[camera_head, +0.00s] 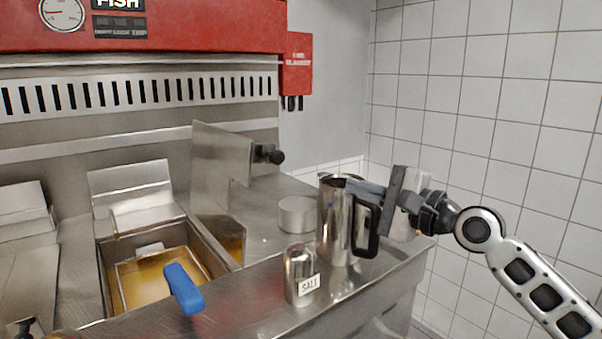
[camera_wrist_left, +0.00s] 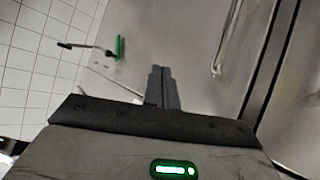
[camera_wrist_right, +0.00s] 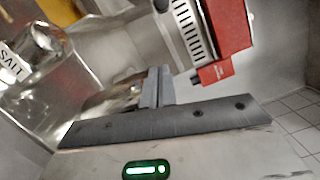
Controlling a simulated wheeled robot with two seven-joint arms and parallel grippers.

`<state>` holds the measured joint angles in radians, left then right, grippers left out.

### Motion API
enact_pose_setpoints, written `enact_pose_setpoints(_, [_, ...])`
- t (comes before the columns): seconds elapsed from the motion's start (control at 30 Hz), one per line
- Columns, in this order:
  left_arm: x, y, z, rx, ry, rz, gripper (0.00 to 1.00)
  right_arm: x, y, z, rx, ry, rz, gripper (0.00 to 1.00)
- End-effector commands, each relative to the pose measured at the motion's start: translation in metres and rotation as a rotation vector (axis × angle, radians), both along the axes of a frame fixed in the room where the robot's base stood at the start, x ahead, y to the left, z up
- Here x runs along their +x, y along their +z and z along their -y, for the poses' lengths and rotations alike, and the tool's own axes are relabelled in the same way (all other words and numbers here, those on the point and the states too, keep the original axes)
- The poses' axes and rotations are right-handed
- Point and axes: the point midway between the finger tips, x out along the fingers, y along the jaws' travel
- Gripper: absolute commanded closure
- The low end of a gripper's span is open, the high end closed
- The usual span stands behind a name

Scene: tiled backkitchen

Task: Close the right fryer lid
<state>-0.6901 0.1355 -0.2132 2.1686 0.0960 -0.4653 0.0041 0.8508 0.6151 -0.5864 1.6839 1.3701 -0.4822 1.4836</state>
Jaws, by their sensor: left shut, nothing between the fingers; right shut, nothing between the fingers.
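The right fryer lid (camera_head: 222,165) is a steel panel standing raised at the back of the right fryer, with a black knob (camera_head: 270,155) on its right side. Yellow oil (camera_head: 235,247) shows below it in the open fryer. My right gripper (camera_head: 358,186) is shut and empty at the top of a steel jug, to the right of and nearer than the lid. I cannot tell whether it touches the jug. Its closed fingers also show in the right wrist view (camera_wrist_right: 155,86). My left gripper (camera_wrist_left: 162,86) is shut and empty; the lid is not clear in its view.
The steel jug (camera_head: 335,220) with a black handle stands on the counter, beside a salt shaker (camera_head: 300,275) and a low round tin (camera_head: 296,215). A basket with a blue handle (camera_head: 183,288) sits in the middle fryer. A tiled wall (camera_head: 480,100) bounds the right.

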Motion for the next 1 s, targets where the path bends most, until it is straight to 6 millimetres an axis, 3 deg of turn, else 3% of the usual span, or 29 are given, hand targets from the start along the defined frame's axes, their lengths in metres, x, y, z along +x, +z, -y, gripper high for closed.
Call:
enact_pose_setpoints(0.23, [0.000,0.001,0.000,-0.001,0.000,-0.001,1.00,0.013,0.016,-0.011,0.042,0.013,-0.024,1.00])
enact_pose_setpoints(0.7, [-0.001,0.000,0.000,0.003,-0.001,-0.002,1.00,0.072,0.020,-0.074,0.038,0.011,-0.019,1.00])
enact_pose_setpoints(0.83, [-0.001,0.012,-0.001,0.015,-0.002,-0.004,1.00,0.059,0.028,-0.088,0.036,0.014,-0.019,1.00])
enact_pose_setpoints(1.0, [-0.002,0.009,-0.003,0.034,-0.004,-0.015,1.00,0.052,0.030,-0.099,0.036,0.012,-0.020,1.00])
